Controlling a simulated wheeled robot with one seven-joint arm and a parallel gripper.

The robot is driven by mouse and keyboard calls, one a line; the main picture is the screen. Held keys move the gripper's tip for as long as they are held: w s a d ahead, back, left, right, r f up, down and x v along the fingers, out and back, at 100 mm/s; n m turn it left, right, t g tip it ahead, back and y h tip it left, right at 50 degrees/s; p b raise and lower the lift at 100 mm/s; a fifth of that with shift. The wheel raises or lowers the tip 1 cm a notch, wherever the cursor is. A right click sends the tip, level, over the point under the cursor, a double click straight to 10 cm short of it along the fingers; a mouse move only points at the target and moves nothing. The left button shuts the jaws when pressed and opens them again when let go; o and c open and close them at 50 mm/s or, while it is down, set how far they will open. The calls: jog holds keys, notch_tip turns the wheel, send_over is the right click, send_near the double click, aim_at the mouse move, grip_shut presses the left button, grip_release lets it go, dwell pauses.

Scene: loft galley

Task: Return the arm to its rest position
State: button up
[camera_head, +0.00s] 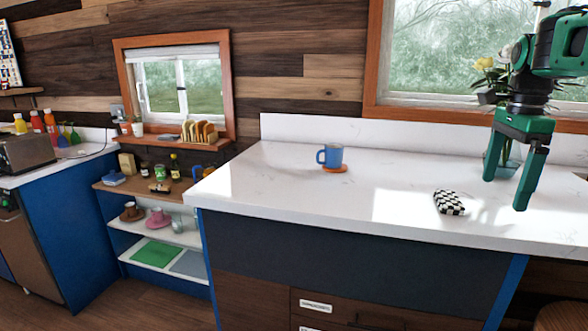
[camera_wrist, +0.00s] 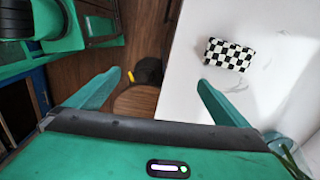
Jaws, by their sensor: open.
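My gripper (camera_head: 507,185) is green and hangs pointing down at the right of the head view, above the right part of the white counter. Its two fingers are apart with nothing between them. In the wrist view my gripper (camera_wrist: 150,95) also shows open and empty, with the floor and the counter edge beyond it. My arm comes in from the upper right of the head view.
A black-and-white checkered item (camera_head: 449,203) lies on the counter (camera_head: 260,195), left of my gripper. A blue mug (camera_head: 330,156) stands on an orange coaster (camera_head: 334,169). A flower vase (camera_head: 512,152) stands behind my gripper. Shelves (camera_head: 140,216) are at left.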

jog(key=s+a+f+n, duration=0.2)
jog(key=s+f+n, duration=0.5)
jog(key=s+f, duration=0.3)
jog(key=s+a+f+n, duration=0.2)
jog(key=s+f+n, duration=0.5)
jog(key=s, duration=0.9)
notch_tip(320, 180, down, 3)
jog(key=shift+s+r, duration=0.1)
jog(key=shift+s, duration=0.3)
